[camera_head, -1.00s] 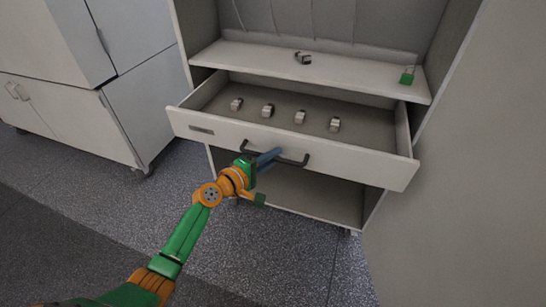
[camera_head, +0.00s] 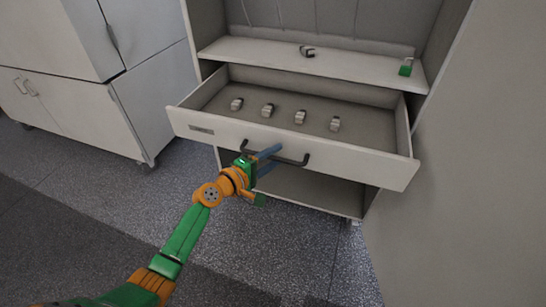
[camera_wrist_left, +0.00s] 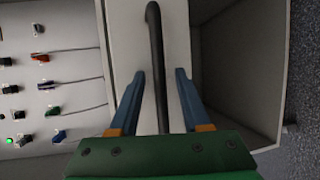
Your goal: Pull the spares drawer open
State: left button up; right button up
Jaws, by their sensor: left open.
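The spares drawer (camera_head: 350,168) is a light grey drawer. It stands well out of the cabinet, open at the top, with a dark bar handle (camera_head: 295,161) on its front. My left gripper (camera_head: 272,158) is at the handle, its blue fingers open. In the left wrist view, the fingers of my left gripper (camera_wrist_left: 157,78) lie on either side of the handle (camera_wrist_left: 155,45), with gaps between them and the bar. Several small metallic pieces (camera_head: 268,110) stand in a row inside the drawer. My right gripper is not in view.
Above the drawer, a shelf (camera_head: 350,73) bears a dark clip-like item (camera_head: 307,51) and a green padlock-like item (camera_head: 405,67). Another cabinet (camera_head: 75,115) on casters stands at the left. The speckled floor (camera_head: 120,200) in front is clear. A plain wall-like panel (camera_head: 460,200) is at the right.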

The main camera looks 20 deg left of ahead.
pick_arm(q)
jog(key=p+v, duration=0.1)
jog(key=v, duration=0.6)
jog(key=s+a+f+m+g+y, duration=0.15)
jog(key=s+f, duration=0.25)
jog(key=f, duration=0.4)
jog(key=s+a+f+m+g+y, duration=0.1)
jog(key=s+f+m+g+y, duration=0.15)
jog(key=f, duration=0.65)
jog(key=s+a+f+m+g+y, duration=0.1)
jog(key=s+f+g, duration=0.1)
jog(key=s+f, duration=0.45)
jog(key=s+f+m+g+y, duration=0.1)
jog(key=s+f+m+g, duration=0.35)
jog(key=s+f, duration=0.6)
jog(key=s+d+f+m+g, duration=0.1)
jog(key=s+f+m, duration=0.2)
jog(key=s, duration=0.5)
jog(key=s+d+f+m+g, duration=0.2)
jog(key=s+m, duration=0.2)
jog(key=s, duration=0.4)
notch_tip(320, 180, up, 12)
jog(key=p, duration=1.2)
jog(key=shift+a+y+p, duration=0.15)
jog(key=shift+y+p, duration=0.15)
